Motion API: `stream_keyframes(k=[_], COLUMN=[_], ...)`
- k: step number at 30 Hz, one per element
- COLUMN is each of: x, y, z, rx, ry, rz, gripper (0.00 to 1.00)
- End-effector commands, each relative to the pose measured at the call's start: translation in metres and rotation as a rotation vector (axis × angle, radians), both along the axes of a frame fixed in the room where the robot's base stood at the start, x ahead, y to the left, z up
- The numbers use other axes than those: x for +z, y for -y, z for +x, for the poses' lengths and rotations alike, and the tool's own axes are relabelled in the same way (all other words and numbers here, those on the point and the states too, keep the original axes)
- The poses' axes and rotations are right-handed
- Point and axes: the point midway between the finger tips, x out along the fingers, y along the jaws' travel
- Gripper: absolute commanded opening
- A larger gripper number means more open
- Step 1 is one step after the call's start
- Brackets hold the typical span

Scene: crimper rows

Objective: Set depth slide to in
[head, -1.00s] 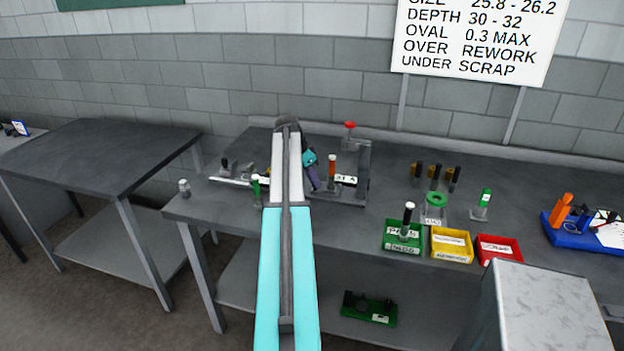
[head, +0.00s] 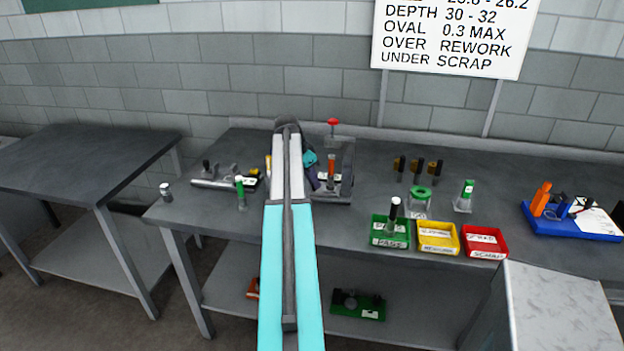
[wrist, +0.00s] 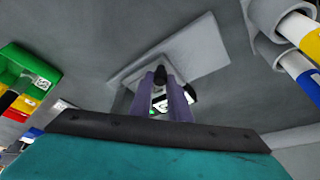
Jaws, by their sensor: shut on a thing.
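My gripper (head: 315,180), with a teal body and purple fingers, is at the left side of a grey bench fixture (head: 340,190) in the head view. The fixture has an orange-red post, a white label and a red-topped lever. My arm hides part of the gripper and of the fixture's left side. In the wrist view my fingers (wrist: 166,90) are close together around a small dark knob (wrist: 160,74) over a pale plate (wrist: 200,52). A white label shows between the fingers. I cannot tell from the pictures how far in the depth slide sits.
Green, yellow and red trays (head: 481,253) stand at the bench front, right of the fixture; a dark-topped tube stands in the green one. A green-topped post (head: 240,192) and another grey fixture (head: 215,180) are at left. A blue tray (head: 570,232) is at far right.

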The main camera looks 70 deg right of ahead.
Motion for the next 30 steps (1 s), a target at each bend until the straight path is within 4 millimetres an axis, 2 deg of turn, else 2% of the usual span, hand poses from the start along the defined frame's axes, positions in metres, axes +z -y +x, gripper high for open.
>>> stream_keyframes(k=[10,11,14,24,30], x=[0.002,0.002,0.002,0.001,0.008], y=[-0.001,-0.001,-0.002,-0.005,-0.007], z=[0.003,0.003,0.004,0.008,0.010], rx=[0.008,0.008,0.010,0.014,0.015], ry=[-0.007,-0.007,-0.007,-0.004,-0.003], rz=[-0.008,-0.008,-0.006,-0.002,-0.003], gripper=[0.00,0.18,0.35,0.35,0.35])
